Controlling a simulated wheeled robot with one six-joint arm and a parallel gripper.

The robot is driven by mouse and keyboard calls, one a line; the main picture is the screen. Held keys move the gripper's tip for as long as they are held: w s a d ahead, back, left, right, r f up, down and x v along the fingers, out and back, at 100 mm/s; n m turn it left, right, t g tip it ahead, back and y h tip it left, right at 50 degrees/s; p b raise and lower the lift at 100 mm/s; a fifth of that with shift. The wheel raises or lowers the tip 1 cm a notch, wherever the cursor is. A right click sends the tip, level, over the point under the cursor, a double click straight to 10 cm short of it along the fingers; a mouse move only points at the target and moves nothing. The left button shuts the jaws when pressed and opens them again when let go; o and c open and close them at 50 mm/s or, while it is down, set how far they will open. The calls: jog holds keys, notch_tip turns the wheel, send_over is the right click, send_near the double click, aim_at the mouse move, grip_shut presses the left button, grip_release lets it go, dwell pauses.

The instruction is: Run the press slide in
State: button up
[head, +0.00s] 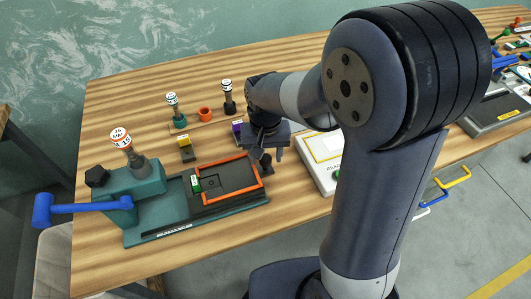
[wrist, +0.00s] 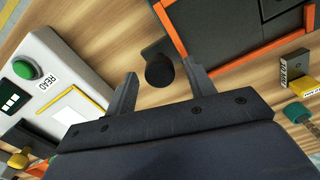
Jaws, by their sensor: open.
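The press (head: 150,190) stands at the left of the table, teal, with a blue lever (head: 75,208) and a white-topped post. Its dark slide (head: 228,177), edged by an orange frame (head: 235,196), lies to the right of the press body on a teal base. A small green block (head: 196,184) sits at the slide's left part. A round black knob (wrist: 160,72) stands at the slide's outer right end, beside the orange edge. My gripper (wrist: 163,85) is open above the knob, which shows between the fingertips with gaps on both sides. In the head view my gripper (head: 266,155) partly hides it.
A white device with a green button (wrist: 27,68) lies close beside my gripper. Behind the slide stand a yellow block (head: 185,143), a purple block (head: 237,128), an orange ring (head: 205,113) and labelled stamps (head: 228,100). The front table edge is near the press.

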jog(key=shift+c, duration=0.3)
grip_shut()
send_over(221, 179)
dwell(0.6)
jog(key=shift+o, duration=0.3)
grip_release()
